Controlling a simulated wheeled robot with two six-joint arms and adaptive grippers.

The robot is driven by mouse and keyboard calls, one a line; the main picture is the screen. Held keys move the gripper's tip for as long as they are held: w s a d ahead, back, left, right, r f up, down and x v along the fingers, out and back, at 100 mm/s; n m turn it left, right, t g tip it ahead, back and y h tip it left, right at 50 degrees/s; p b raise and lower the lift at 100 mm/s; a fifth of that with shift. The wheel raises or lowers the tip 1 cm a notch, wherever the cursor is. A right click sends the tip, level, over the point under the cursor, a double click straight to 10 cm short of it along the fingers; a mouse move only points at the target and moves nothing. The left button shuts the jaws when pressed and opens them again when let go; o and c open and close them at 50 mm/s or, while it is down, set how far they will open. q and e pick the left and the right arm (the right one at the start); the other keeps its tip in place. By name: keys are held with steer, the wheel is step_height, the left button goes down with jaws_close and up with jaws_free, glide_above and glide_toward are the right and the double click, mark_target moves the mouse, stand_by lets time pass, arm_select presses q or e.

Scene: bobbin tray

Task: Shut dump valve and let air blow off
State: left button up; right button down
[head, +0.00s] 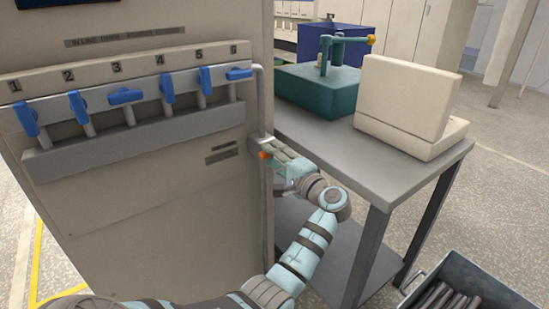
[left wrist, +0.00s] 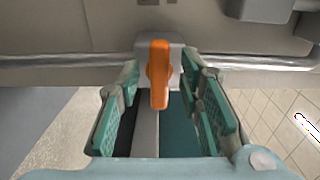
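The dump valve's orange handle (head: 264,155) sits low on the pipe at the right edge of the beige cabinet, partly hidden by my gripper in the head view. In the left wrist view the orange handle (left wrist: 159,75) points toward my gripper from a grey valve body (left wrist: 175,52). My left gripper (head: 280,164) is at the valve. Its green-padded fingers (left wrist: 160,108) are open, one on each side of the handle's near end, with gaps on both sides. My right gripper is not in view.
A row of several numbered valves with blue handles (head: 125,96) runs along the cabinet (head: 140,200). A grey table (head: 390,185) stands close to my left arm, bearing a green press (head: 315,92) and a beige box (head: 410,95). A grey bin (head: 455,265) stands lower right.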

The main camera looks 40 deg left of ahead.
arm_select(q)
steer(key=v, duration=0.7)
steer(key=shift+d, duration=0.2)
steer(key=shift+s+f, duration=0.1)
